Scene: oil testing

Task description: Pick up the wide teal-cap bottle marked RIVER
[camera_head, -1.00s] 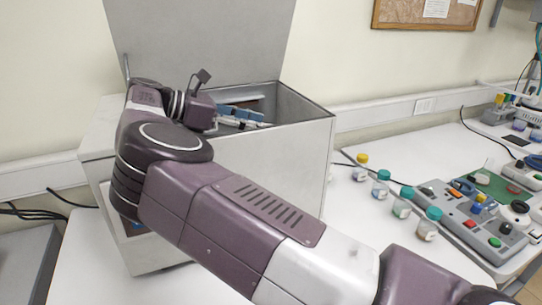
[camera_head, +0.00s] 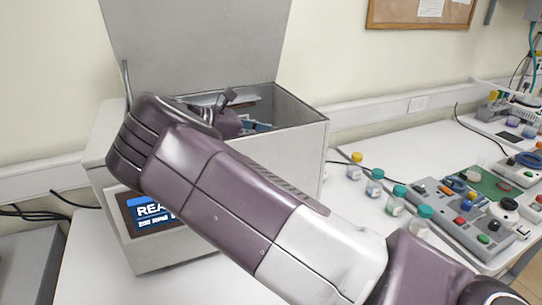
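Several small bottles stand in a slanting row on the table right of the grey box: a yellow-capped one (camera_head: 355,166) at the back, then teal-capped ones (camera_head: 375,184), (camera_head: 397,201) and (camera_head: 420,221) coming nearer. Their labels are too small to read, so I cannot tell which is marked RIVER. My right arm comes in from the lower right and crosses in front of the box. Its gripper (camera_head: 252,126) is down in the open box, mostly hidden by the wrist and the front wall; I cannot tell if it holds anything. My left gripper is out of view.
The grey box (camera_head: 285,150) has its lid (camera_head: 195,45) raised and a lit screen (camera_head: 150,214) on its front. Blue parts show inside it. Right of the bottles are a grey device with coloured buttons (camera_head: 455,210) and a green board (camera_head: 490,186).

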